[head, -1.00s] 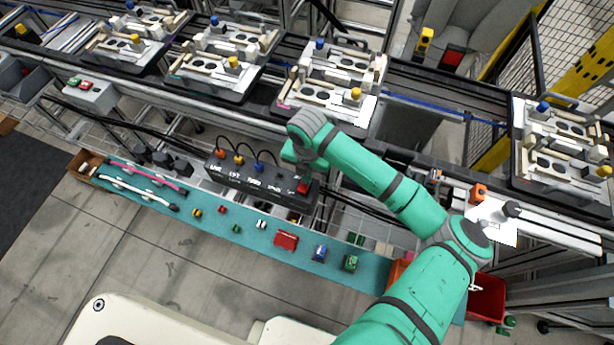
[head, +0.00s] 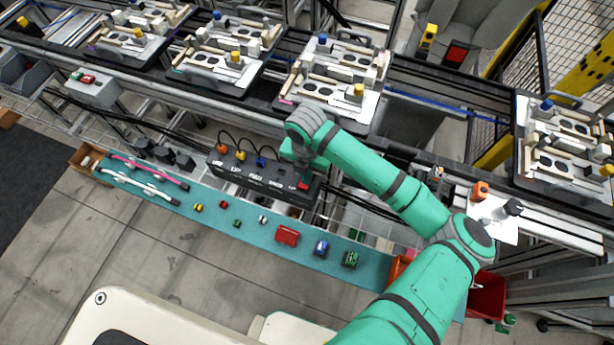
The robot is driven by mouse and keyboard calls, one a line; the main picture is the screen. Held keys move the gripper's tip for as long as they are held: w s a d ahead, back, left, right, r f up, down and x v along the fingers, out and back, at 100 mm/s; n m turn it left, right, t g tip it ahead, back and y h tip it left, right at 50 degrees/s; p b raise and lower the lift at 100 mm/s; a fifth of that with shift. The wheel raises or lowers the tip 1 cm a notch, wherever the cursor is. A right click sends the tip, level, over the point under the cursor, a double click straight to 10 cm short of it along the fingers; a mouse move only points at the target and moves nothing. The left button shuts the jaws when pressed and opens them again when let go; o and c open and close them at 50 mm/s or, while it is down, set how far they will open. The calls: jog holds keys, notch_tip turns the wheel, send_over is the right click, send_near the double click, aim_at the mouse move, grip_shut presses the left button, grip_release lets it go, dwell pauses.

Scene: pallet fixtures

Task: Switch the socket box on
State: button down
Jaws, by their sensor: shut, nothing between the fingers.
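The socket box (head: 240,178) is a long black box below the conveyor, with a row of white-lettered labels and several plugs with coloured tops and black cables along its back edge. A red switch (head: 304,186) sits at its right end. My green arm reaches in from the lower right. My gripper (head: 303,176) is shut and empty, right over the switch end of the box, and partly covers the switch. The wrist hides much of the fingers, so I cannot tell whether they touch the switch or which way it is tipped.
A teal mat (head: 215,222) with several small coloured parts lies in front of the box. Pallet fixtures (head: 330,80) stand on the conveyor behind my wrist. A grey box with red and green buttons (head: 92,90) is at the left. A red bin (head: 487,297) is at lower right.

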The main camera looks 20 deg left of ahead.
notch_tip(320, 180, up, 13)
jog(key=shift+f, duration=0.15)
jog(key=shift+w, duration=0.1)
dwell(0.6)
